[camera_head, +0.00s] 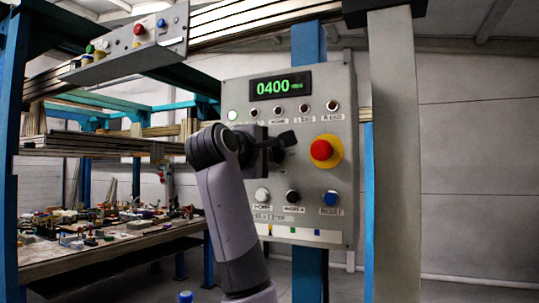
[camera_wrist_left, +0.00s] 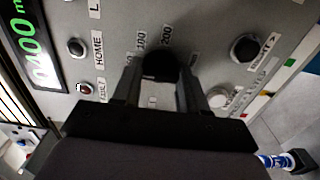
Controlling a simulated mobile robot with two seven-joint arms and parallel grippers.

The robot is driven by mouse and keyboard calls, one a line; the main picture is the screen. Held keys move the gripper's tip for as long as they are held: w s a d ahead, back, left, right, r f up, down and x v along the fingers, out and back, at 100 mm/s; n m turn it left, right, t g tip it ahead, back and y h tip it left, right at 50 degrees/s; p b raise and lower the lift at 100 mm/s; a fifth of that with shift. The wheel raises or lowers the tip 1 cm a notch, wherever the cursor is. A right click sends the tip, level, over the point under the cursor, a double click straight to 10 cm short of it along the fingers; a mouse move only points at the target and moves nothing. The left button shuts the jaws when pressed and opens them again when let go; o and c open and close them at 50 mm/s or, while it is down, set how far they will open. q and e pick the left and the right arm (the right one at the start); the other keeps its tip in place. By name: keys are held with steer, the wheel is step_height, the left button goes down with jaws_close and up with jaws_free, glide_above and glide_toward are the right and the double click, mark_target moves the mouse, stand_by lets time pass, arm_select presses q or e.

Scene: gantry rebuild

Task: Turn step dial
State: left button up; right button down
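The step dial (camera_wrist_left: 160,66) is a black knob on the grey control panel (camera_head: 337,90). The labels 100 and 200 sit beside it in the left wrist view. My left gripper (camera_wrist_left: 160,78) has one finger on each side of the dial, and the knob fills the space between the fingertips. In the head view my left gripper (camera_head: 279,147) is at the middle of the panel and hides most of the dial. The dial's pointer is hard to make out. The green display (camera_head: 281,86) reads 0400. My right gripper is in neither view.
A red emergency button (camera_head: 321,150) on a yellow disc is right of my gripper. White, black and blue buttons (camera_head: 330,198) sit below, and small buttons (camera_head: 305,107) above. A grey post (camera_head: 395,150) stands right of the panel. A cluttered bench (camera_head: 100,245) is at left.

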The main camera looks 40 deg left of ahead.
arm_select(q)
steer(key=shift+m, duration=0.3)
steer(key=m, duration=0.4)
steer(key=shift+m, duration=2.1)
steer(key=o, duration=1.1)
steer(key=shift+c, duration=0.2)
